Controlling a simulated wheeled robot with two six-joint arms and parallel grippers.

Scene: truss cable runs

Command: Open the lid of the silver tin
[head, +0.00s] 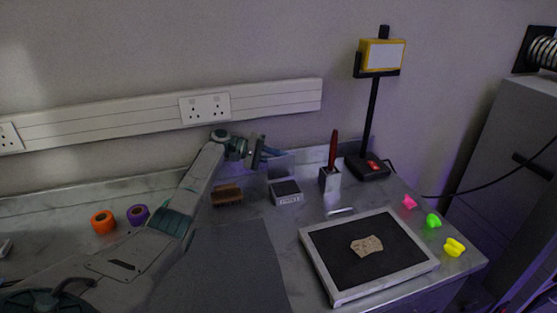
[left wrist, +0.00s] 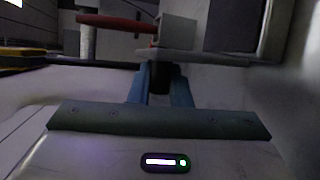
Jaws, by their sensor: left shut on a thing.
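The silver tin (head: 286,198) stands on the worktop near the middle of the head view, its dark inside showing from above. Its lid (head: 284,168) stands raised behind the tin, roughly upright. My left gripper (head: 272,152) reaches in from the left, with its blue fingers at the upper edge of the lid. In the left wrist view the blue fingers (left wrist: 163,88) are shut on a dark part at the grey plate of the lid (left wrist: 200,57). The exact contact is partly hidden. My right gripper is not in view.
A brown brush-like block (head: 228,195) stands left of the tin. A holder (head: 330,180) with a red-handled tool stands to its right, near a black stand (head: 372,120). A framed dark tray (head: 322,267) with a tan piece lies in front. Orange (head: 103,222) and purple (head: 138,214) rolls sit left.

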